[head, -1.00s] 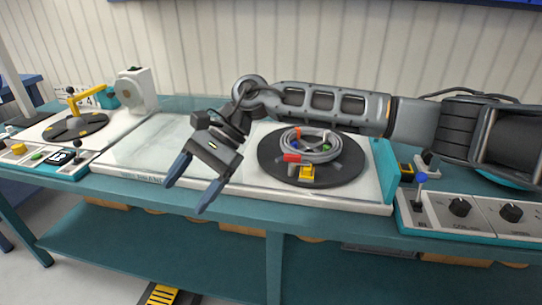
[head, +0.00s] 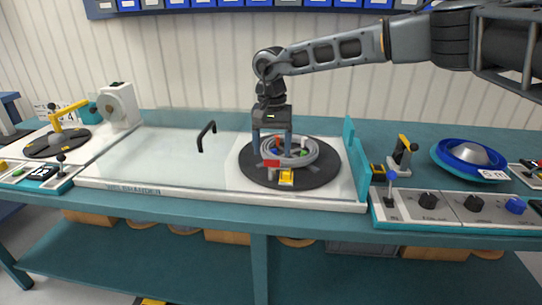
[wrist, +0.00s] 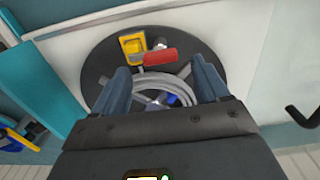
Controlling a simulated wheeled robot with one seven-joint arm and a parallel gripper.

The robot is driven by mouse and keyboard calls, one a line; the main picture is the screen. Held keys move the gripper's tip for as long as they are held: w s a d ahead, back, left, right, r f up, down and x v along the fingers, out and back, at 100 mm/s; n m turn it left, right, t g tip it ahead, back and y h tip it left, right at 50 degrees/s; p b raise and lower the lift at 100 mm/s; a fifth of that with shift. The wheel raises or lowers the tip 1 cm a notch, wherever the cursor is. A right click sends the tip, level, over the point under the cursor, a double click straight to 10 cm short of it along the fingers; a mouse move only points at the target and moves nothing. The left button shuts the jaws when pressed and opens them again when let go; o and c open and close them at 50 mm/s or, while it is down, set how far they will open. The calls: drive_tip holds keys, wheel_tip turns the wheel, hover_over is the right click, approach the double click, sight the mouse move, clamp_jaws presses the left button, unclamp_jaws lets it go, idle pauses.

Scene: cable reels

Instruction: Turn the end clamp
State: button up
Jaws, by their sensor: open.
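The black round turntable (head: 315,178) carries a coil of grey cable (head: 302,158). At its front edge sit a red block-like part (head: 271,163) and a yellow part (head: 286,176), probably the end clamp. In the wrist view the yellow part (wrist: 132,44) and the red bar (wrist: 160,56) lie side by side beyond the coil. My gripper (head: 271,150) points down over the coil, open, with its blue fingers apart. In the wrist view its fingertips (wrist: 160,76) straddle the coil, short of the red bar. Whether they touch the cable I cannot tell.
A clear panel with a black handle (head: 205,136) lies left of the turntable. A teal upright plate (head: 355,160) stands at its right. A control panel with knobs (head: 440,206) is at front right, and a blue reel (head: 470,155) behind it.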

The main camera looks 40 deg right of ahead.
sight(272, 160)
drive_tip(key=shift+f, duration=1.7)
drive_tip(key=c, duration=1.1)
